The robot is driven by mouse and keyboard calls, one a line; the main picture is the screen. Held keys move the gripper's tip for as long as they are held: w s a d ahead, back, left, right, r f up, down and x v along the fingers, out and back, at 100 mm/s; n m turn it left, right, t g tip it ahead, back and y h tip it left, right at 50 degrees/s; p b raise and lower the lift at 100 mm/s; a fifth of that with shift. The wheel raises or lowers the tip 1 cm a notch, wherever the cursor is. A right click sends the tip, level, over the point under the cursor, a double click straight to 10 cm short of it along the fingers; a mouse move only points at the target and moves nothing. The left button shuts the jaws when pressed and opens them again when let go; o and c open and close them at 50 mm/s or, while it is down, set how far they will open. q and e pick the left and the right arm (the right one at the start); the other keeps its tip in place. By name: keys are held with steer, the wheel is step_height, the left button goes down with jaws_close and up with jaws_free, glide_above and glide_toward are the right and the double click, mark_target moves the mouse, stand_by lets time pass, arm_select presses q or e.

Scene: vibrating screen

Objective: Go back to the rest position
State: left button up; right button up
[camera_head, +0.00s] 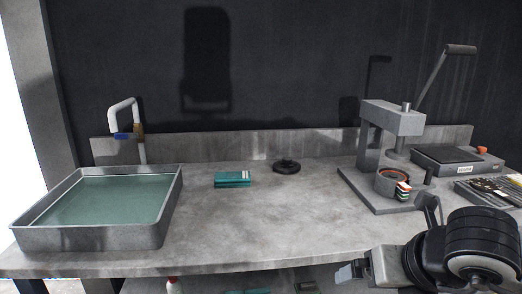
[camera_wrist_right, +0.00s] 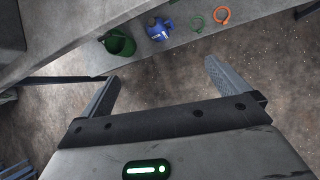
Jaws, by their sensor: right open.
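My right gripper (camera_wrist_right: 160,92) is open and empty in the right wrist view, its two fingers wide apart above the floor. In the head view my right arm comes in at the lower right, and its gripper (camera_head: 352,271) is at the front edge of the workbench (camera_head: 290,235). It touches nothing that I can make out. My left gripper is not in the head view.
A metal basin (camera_head: 95,238) stands at the left, near a tap (camera_head: 125,112). A teal box (camera_head: 233,179) and a black round part (camera_head: 287,166) lie mid-bench. A lever press (camera_head: 393,120) and a scale (camera_head: 448,158) stand right. A lower shelf holds a green container (camera_wrist_right: 119,43).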

steer(key=s+a+f+n+g+y, duration=0.1)
steer(key=s+a+g+y, duration=0.15)
steer(key=a, duration=0.35)
steer(key=s+a+f+n+g+y, duration=0.1)
steer(key=s+a+f+g+y, duration=0.1)
steer(key=s+a+y, duration=0.25)
steer(key=s+a+r+m+y+p, duration=0.25)
steer(key=a+r+m+y, duration=0.25)
steer(key=a+r+y, duration=0.55)
steer(key=w+d+f+m+t+h, duration=0.5)
steer(key=m+t, duration=0.3)
steer(key=m, duration=0.3)
steer(key=w+d+f+m+t+h, duration=0.35)
steer(key=d+m+t, duration=0.35)
steer(key=m, duration=0.4)
steer(key=s+d+f+m+g+h, duration=0.1)
steer(key=s+f+m+g+h, duration=0.2)
steer(key=f, duration=0.7)
steer(key=s+d+f+m+g+h, duration=0.2)
steer(key=s+f+m+g+h, duration=0.1)
steer(key=s+f, duration=0.4)
step_height(320, 180, down, 3)
steer(key=shift+f+m+g+h, duration=0.2)
steer(key=shift+m+g+h, duration=0.25)
steer(key=shift+m, duration=0.75)
